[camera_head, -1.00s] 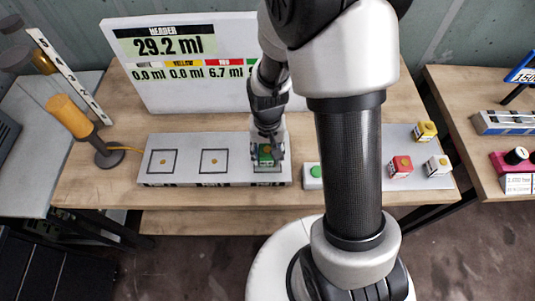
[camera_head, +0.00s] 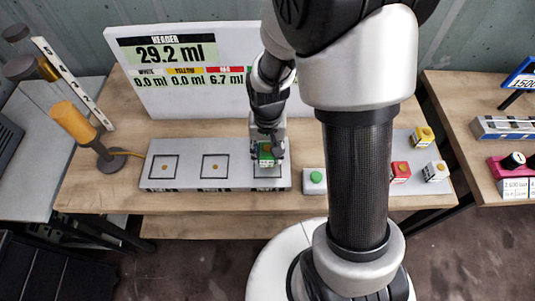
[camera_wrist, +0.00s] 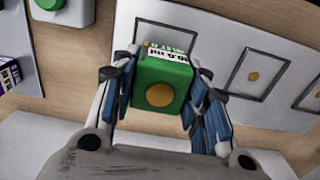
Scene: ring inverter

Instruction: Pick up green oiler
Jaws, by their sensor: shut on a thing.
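The green oiler (camera_wrist: 160,84) is a small green block with a round yellow-orange spot and a white label with dark print. My gripper (camera_wrist: 158,100) is shut on it, with a finger on each side, in the wrist view. In the head view the green oiler (camera_head: 266,152) is between the fingers of my gripper (camera_head: 267,150), over the right-hand square of the white station (camera_head: 215,182). Part of the oiler is hidden by the fingers.
Two outlined squares on the station are empty. A green button box (camera_head: 314,181) stands to its right. Red (camera_head: 400,171), white (camera_head: 436,171) and yellow (camera_head: 424,137) blocks sit on a grey plate. A display board (camera_head: 190,70) stands behind. An orange lamp (camera_head: 74,122) is at left.

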